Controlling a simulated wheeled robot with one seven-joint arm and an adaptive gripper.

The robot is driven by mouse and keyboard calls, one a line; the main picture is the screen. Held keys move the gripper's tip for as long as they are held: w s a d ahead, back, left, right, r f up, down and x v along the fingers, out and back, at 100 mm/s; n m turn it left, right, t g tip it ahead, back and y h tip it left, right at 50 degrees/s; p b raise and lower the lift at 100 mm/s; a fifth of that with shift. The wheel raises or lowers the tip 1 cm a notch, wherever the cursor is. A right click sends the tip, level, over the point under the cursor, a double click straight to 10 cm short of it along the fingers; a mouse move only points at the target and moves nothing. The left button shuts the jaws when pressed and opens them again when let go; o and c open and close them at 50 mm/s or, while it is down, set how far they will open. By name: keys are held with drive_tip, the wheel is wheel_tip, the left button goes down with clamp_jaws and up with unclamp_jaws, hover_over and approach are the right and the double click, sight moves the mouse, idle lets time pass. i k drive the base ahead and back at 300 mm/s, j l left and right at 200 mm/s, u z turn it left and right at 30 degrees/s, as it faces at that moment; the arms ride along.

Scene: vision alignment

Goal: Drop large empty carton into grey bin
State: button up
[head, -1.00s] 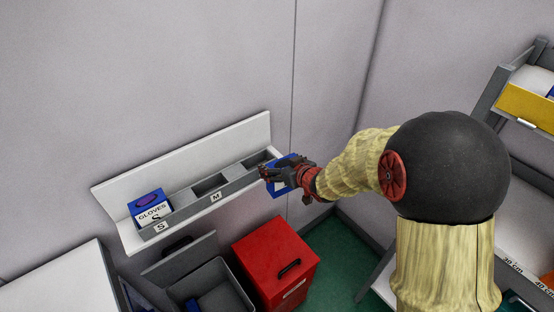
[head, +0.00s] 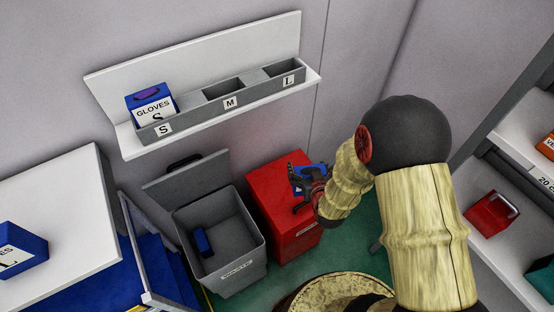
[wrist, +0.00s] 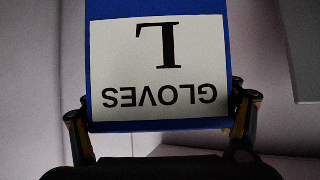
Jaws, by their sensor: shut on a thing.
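My gripper (head: 300,187) is shut on a blue carton (head: 313,175) in the head view, in front of the red bin's upper part. In the wrist view the carton (wrist: 160,12) fills the middle, its white label reading GLOVES and L upside down. The fingers of my gripper (wrist: 160,112) press its left and right sides. Whether the carton is empty cannot be seen. The grey bin (head: 232,272), marked WASTE, stands left of the gripper with its grey lid (head: 187,178) raised. A small blue thing (head: 202,242) lies inside it.
The red bin (head: 283,215) stands right of the grey bin. A wall shelf (head: 210,58) above holds a blue S glove box (head: 150,101); its M and L compartments look empty. Another blue L box (head: 18,250) sits on the white table (head: 70,205). Shelving stands at right.

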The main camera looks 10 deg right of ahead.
sight(223, 248)
drive_tip(key=k+j, duration=0.1)
drive_tip(key=j, duration=0.35)
drive_tip(key=k+j+z, duration=0.15)
drive_tip(key=j, duration=0.25)
drive_tip(key=k+j, duration=0.15)
drive_tip(key=j, duration=0.3)
drive_tip(key=k+j+z, duration=0.15)
drive_tip(key=j, duration=0.25)
drive_tip(key=k+j, duration=0.15)
drive_tip(key=j, duration=0.25)
drive_tip(key=k+j+z, duration=0.15)
drive_tip(key=j, duration=0.25)
